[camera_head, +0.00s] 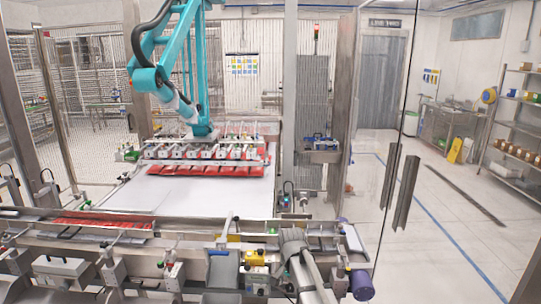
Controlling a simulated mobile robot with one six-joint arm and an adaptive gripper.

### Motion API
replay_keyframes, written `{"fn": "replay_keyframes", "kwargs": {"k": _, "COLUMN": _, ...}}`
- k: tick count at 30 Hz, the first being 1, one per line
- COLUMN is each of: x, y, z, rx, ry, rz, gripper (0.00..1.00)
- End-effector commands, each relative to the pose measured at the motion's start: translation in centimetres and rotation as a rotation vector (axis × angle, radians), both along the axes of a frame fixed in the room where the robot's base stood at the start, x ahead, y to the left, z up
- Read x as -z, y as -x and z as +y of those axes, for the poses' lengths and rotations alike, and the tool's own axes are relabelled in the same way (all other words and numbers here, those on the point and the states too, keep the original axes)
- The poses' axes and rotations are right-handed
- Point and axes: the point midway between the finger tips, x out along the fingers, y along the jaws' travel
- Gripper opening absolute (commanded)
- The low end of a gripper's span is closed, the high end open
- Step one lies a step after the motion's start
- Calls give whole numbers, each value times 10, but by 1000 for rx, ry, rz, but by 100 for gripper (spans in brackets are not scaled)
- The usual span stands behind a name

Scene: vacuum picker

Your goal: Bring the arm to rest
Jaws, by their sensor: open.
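A grey, rounded jointed form (305,270) rises from the bottom edge right of the middle, in front of the machine's near rail. It looks like part of my arm, but I cannot be sure. I make out no gripper fingers on it or elsewhere in this view. What lies behind its top end is hidden.
A teal picker arm (176,72) holds a white multi-cup vacuum head (200,151) over red packs (215,170) on a white belt (200,193). More red packs (100,222) lie near left. A dark purple cylinder (361,284) is near right.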

Motion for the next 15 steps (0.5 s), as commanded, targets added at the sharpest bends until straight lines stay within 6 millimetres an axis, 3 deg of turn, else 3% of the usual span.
{"fn": "replay_keyframes", "kwargs": {"k": 1, "x": 13, "y": 26, "z": -17, "rx": -47, "ry": 0, "rz": 0, "gripper": 77}}
{"fn": "replay_keyframes", "kwargs": {"k": 6, "x": 33, "y": 80, "z": -56, "rx": -234, "ry": 0, "rz": 0, "gripper": 77}}
{"fn": "replay_keyframes", "kwargs": {"k": 12, "x": 52, "y": 135, "z": -90, "rx": -431, "ry": 1, "rz": 1, "gripper": 77}}
{"fn": "replay_keyframes", "kwargs": {"k": 15, "x": 57, "y": 153, "z": -100, "rx": -499, "ry": 1, "rz": 1, "gripper": 77}}
